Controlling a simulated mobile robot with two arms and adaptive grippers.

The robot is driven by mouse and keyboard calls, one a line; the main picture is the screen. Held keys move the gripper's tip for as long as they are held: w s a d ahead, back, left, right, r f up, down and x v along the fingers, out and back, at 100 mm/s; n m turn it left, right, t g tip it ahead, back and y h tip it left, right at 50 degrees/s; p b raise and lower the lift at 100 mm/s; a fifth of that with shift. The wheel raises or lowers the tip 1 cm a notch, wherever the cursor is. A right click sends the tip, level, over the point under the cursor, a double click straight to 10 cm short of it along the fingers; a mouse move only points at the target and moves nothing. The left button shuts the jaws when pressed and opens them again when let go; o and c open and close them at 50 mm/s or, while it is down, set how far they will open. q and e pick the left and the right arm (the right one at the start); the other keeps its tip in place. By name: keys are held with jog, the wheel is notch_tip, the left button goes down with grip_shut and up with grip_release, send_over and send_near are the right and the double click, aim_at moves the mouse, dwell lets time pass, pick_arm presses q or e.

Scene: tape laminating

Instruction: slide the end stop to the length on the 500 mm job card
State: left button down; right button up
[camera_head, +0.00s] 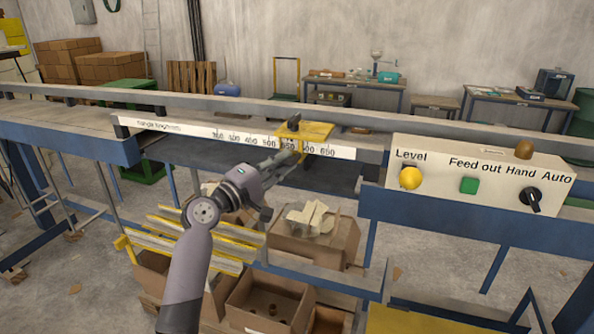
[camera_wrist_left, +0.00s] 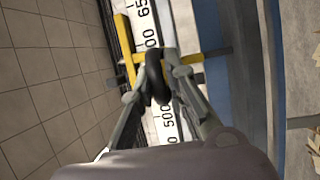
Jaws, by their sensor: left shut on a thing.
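The yellow end stop (camera_head: 317,131) sits on the white length scale (camera_head: 206,130), with its pointer between the 550 and 600 marks. A dark knob (camera_head: 294,120) stands on top of it. My left gripper (camera_head: 291,156) reaches the stop from the front. In the left wrist view the fingers (camera_wrist_left: 158,84) are shut around a dark handle (camera_wrist_left: 154,72) of the yellow stop (camera_wrist_left: 126,42). The scale (camera_wrist_left: 145,28) runs beneath the fingers, with 500 on the near side. My right gripper and the 500 mm job card are not in view.
A control panel (camera_head: 455,204) with a yellow button, green button and dark switch stands right of the stop. Below the rail are open cardboard boxes (camera_head: 311,245) and yellow bars (camera_head: 208,232). The rail left of the stop looks clear.

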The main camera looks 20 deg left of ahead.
pick_arm(q)
jog(key=a+b, duration=0.1)
jog(key=a, duration=0.5)
jog(key=shift+r+b, duration=0.3)
jog(key=shift+b, duration=0.1)
jog(key=shift+w+a, duration=0.1)
jog(key=c, duration=2)
grip_release()
jog(key=o, duration=0.3)
jog(key=shift+f, duration=0.1)
jog(key=shift+o, duration=0.2)
jog(key=v, duration=1.2)
jog(key=shift+f, duration=0.1)
